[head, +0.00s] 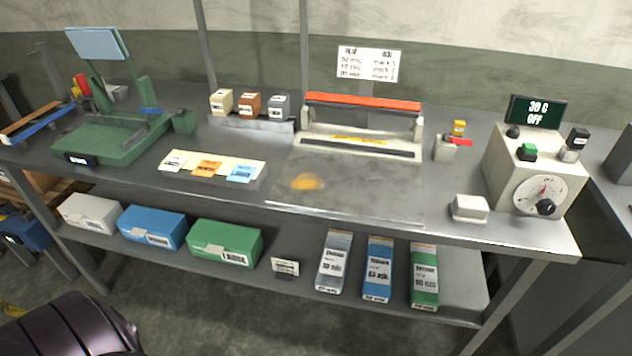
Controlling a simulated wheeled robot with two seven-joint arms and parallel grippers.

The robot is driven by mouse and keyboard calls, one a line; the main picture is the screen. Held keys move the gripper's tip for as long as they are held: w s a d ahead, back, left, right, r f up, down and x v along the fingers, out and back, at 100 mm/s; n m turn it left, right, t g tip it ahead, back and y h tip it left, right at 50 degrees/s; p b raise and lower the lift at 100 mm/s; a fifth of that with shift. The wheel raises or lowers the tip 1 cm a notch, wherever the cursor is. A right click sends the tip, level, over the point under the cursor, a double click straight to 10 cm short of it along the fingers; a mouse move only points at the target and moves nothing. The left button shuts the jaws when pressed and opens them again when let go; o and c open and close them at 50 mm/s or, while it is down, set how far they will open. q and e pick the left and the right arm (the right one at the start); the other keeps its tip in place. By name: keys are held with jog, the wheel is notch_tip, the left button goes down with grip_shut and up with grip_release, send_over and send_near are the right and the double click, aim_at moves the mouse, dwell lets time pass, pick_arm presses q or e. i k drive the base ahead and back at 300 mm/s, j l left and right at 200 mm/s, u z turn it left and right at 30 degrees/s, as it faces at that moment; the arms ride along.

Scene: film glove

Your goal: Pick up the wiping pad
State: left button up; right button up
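A small white block that looks like the wiping pad (469,206) sits near the front edge of the grey bench (400,215), left of the control box. It appears to rest on a thin light base, and nothing covers it. An orange-yellow smear or patch (307,182) lies on the flat plate in front of the sealer, left of the pad. Neither of my grippers is in view, so I see nothing held.
A sealer with a red bar (362,103) stands behind the plate. A control box with a dial (537,175) is right of the pad, and a small stand with a red piece (446,148) is behind it.

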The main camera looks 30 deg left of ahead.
aim_at(467, 208)
jog(key=u, duration=0.35)
jog(key=i+l+u, duration=0.15)
jog(key=l+u, duration=0.25)
jog(key=l, duration=0.15)
jog(key=l+u, duration=0.45)
jog(key=i+l, duration=0.05)
jog(key=l, duration=0.05)
